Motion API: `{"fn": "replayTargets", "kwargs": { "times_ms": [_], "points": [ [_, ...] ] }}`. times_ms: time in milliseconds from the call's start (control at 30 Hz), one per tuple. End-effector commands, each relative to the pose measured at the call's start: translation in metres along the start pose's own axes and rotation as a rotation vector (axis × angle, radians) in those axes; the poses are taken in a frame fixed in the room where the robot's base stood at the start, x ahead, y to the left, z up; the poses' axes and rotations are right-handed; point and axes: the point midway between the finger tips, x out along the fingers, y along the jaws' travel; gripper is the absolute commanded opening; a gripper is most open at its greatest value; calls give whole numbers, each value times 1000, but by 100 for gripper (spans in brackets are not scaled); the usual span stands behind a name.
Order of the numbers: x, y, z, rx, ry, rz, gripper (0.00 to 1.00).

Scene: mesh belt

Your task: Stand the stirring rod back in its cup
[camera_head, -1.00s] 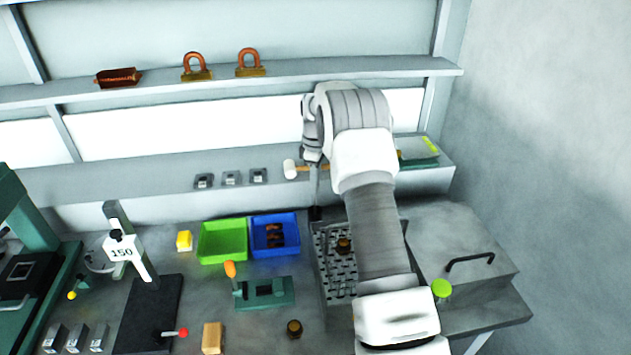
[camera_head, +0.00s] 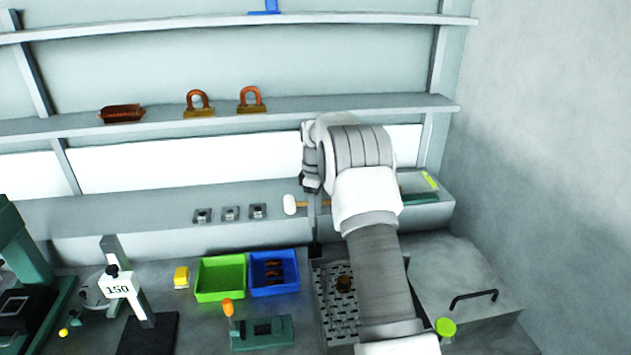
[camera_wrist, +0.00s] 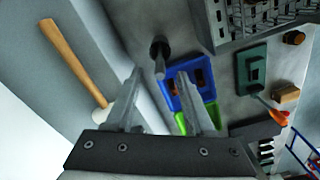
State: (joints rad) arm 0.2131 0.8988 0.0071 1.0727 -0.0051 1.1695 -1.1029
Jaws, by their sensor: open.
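A small dark cup (camera_wrist: 160,47) shows in the wrist view beyond the fingertips. A short grey rod (camera_wrist: 160,68) rises from it toward the camera and looks upright in the cup. In the head view the dark cup (camera_head: 315,249) stands at the back of the bench, with the thin grey rod (camera_head: 312,217) above it, below my gripper. My gripper (camera_wrist: 160,75) is open, one finger on each side of the rod's near end in the picture. I see no finger contact; the depth between them is unclear. In the head view my arm hides much of the gripper.
A blue bin (camera_head: 274,288) and a green bin (camera_head: 220,293) stand left of the cup. A perforated rack (camera_head: 335,313) stands just in front of it. A mallet (camera_head: 290,204) lies on the ledge behind. A grey box with a handle (camera_head: 465,285) is at right.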

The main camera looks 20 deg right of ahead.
Motion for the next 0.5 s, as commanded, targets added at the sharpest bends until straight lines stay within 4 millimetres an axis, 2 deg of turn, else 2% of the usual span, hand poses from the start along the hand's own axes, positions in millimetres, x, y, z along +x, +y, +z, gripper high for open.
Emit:
{"fn": "replayTargets", "kwargs": {
  "times_ms": [300,500],
  "points": [
    [-81,1,-1,0,4,5,54],
    [-122,1,0,0,2,3,54]
  ]
}}
